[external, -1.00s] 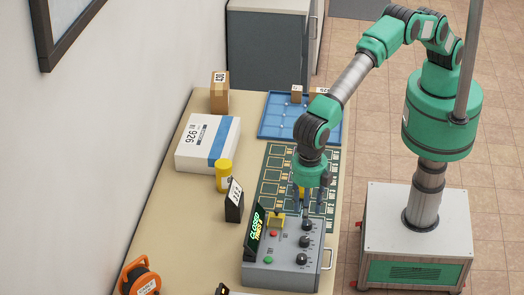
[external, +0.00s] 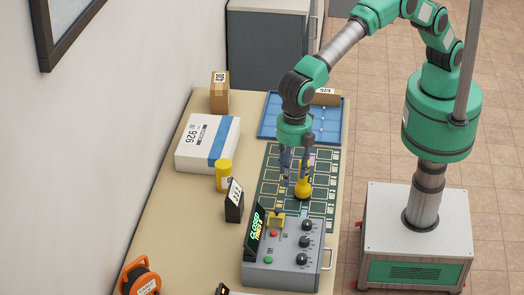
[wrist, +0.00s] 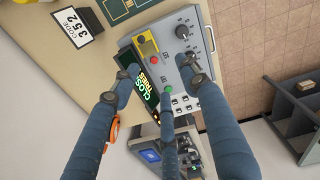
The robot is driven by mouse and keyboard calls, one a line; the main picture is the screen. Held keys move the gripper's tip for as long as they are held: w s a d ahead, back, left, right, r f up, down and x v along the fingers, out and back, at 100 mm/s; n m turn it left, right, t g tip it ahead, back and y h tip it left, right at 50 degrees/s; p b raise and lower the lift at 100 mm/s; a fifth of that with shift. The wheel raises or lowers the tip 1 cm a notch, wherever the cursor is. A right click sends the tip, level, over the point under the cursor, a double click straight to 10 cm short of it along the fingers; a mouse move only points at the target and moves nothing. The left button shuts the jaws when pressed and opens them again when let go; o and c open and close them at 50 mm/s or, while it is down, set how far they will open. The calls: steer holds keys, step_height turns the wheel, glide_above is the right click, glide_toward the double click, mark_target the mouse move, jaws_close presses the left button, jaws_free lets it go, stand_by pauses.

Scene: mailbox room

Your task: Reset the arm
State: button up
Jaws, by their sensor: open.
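My gripper (external: 296,165) is open and empty in the external view. It hangs above the green marked mat (external: 270,185) on the table, its fingers pointing down. A yellow rounded object with a dark base (external: 304,188) stands on the mat just to the right of the fingers; whether they touch cannot be told. In the wrist view my three spread blue-grey fingers (wrist: 168,100) hold nothing and frame the grey control box (wrist: 178,60).
A blue tray (external: 270,118), a white parcel (external: 190,155), a yellow cylinder (external: 223,175), a code sign (external: 234,201) and an orange reel (external: 140,280) stand on the table (external: 185,215).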

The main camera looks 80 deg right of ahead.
steer(key=w+d+r+m, duration=0.3)
steer(key=w+d+r, duration=0.2)
steer(key=d+r, duration=0.5)
steer(key=s+d+r+m+t+b, duration=0.15)
steer(key=d+r, duration=0.25)
steer(key=d, duration=0.8)
steer(key=d+r+m+y+b, duration=0.1)
steer(key=d+r+m, duration=0.2)
steer(key=d, duration=0.8)
steer(key=d+r+m+t+b, duration=0.1)
steer(key=d+r+m, duration=0.25)
steer(key=d, duration=0.85)
steer(key=s+d+m+t+b, duration=0.1)
steer(key=s+d+m, duration=0.1)
steer(key=s+d, duration=0.55)
steer(key=s+d+m, duration=0.3)
steer(key=s+d, duration=0.1)
steer(key=d, duration=0.7)
steer(key=s+d+f+m+t+b, duration=0.1)
steer(key=s+d+f+m, duration=0.2)
steer(key=s+d, duration=0.3)
steer(key=s+d+f+m+h, duration=0.1)
steer(key=s+d+f, duration=0.3)
steer(key=s, duration=0.6)
steer(key=shift+d+f+m+t+b, duration=0.15)
steer(key=shift+d+m+t+b, duration=0.25)
steer(key=shift+d+m, duration=0.55)
steer(key=shift+w, duration=0.1)
steer(key=shift+c, duration=0.2)
